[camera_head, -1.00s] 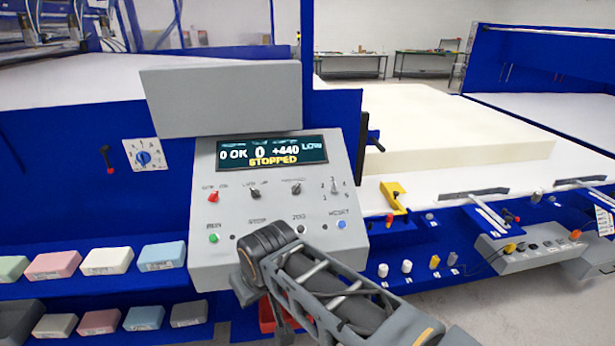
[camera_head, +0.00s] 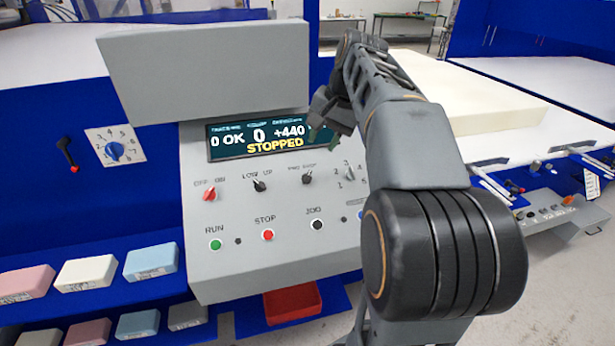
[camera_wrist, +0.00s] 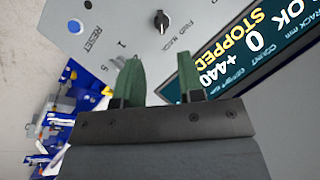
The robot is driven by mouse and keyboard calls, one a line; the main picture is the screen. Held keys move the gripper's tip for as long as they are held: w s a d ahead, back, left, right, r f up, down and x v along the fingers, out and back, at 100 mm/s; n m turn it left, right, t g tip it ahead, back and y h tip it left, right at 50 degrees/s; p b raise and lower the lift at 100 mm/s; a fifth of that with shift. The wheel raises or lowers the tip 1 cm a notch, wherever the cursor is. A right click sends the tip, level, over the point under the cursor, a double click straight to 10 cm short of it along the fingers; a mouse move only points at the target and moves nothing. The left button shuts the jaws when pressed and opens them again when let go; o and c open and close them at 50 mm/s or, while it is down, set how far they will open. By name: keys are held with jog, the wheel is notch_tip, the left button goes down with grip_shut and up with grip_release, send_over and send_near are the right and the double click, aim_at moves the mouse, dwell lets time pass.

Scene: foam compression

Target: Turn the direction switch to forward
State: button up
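The direction switch (camera_head: 308,178) is a small black knob on the sloped grey control panel (camera_head: 225,272), under a label that appears to read FWD BACK. It also shows at the top of the wrist view (camera_wrist: 162,20); I cannot tell for sure which way it points. My gripper (camera_head: 325,128) is over the panel's upper right, in front of the right end of the display (camera_head: 222,142). In the wrist view my green-padded fingers (camera_wrist: 160,78) are apart with nothing between them. The switch is beyond the fingertips, not touched. The display reads STOPPED.
A red switch (camera_head: 209,194), another black knob (camera_head: 260,186) and a numbered selector (camera_head: 350,173) flank the direction switch. Green RUN (camera_head: 216,244) and red STOP (camera_head: 267,235) buttons sit below. My arm hides the panel's right edge. Foam samples (camera_head: 150,261) lie on the left shelves.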

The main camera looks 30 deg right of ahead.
aim_at(307, 176)
jog(key=shift+m, duration=0.3)
jog(key=x, duration=1.2)
jog(key=shift+w+d+f, duration=0.3)
jog(key=shift+w+f, duration=0.1)
jog(key=shift+w, duration=0.05)
jog(key=c, duration=0.6)
